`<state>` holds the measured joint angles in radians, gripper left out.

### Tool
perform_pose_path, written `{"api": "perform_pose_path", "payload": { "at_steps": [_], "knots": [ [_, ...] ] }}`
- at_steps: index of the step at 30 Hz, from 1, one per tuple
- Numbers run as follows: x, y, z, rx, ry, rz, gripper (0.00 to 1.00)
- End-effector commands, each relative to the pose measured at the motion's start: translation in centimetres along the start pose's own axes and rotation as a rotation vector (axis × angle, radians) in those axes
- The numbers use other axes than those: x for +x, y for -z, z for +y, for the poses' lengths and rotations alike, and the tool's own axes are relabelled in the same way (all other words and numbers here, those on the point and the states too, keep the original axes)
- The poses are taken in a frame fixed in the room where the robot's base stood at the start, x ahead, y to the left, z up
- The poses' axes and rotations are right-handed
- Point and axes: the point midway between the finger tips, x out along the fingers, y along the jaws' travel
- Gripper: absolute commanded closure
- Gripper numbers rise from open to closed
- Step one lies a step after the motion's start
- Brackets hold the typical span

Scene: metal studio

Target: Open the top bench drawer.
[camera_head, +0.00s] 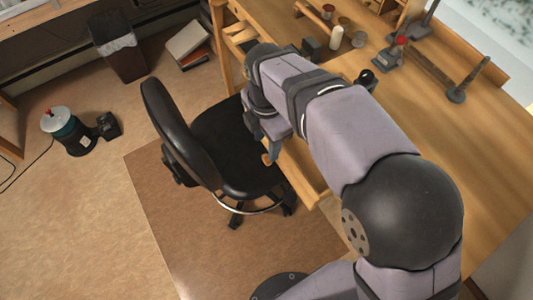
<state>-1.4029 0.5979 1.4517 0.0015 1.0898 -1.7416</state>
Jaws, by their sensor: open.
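The wooden workbench (447,137) fills the right side of the head camera view. Below its front edge, a wooden drawer part (302,172) shows between my arm and the black chair. My arm covers most of the bench front, so I cannot tell how far the drawer stands out. My gripper (269,157) points down beside this wooden part, close to the chair seat. Its jaws are open and mostly hidden by my wrist. I cannot tell whether a fingertip touches the drawer or its handle, which is not visible.
A black office chair (229,145) stands right against the bench front, left of my gripper. A dark bin (120,50) and canister (68,131) stand on the floor at left.

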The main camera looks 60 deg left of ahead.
Motion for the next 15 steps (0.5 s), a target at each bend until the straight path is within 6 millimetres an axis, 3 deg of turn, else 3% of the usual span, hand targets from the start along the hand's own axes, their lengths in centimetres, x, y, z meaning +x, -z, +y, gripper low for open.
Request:
{"api": "perform_pose_path", "payload": {
  "at_steps": [7, 15],
  "knots": [
    [1.2, 0.0, -0.1, 0.001, 0.005, 0.0, 0.56],
    [4.6, 0.0, -0.2, 0.002, 0.006, 0.0, 0.56]
  ]
}}
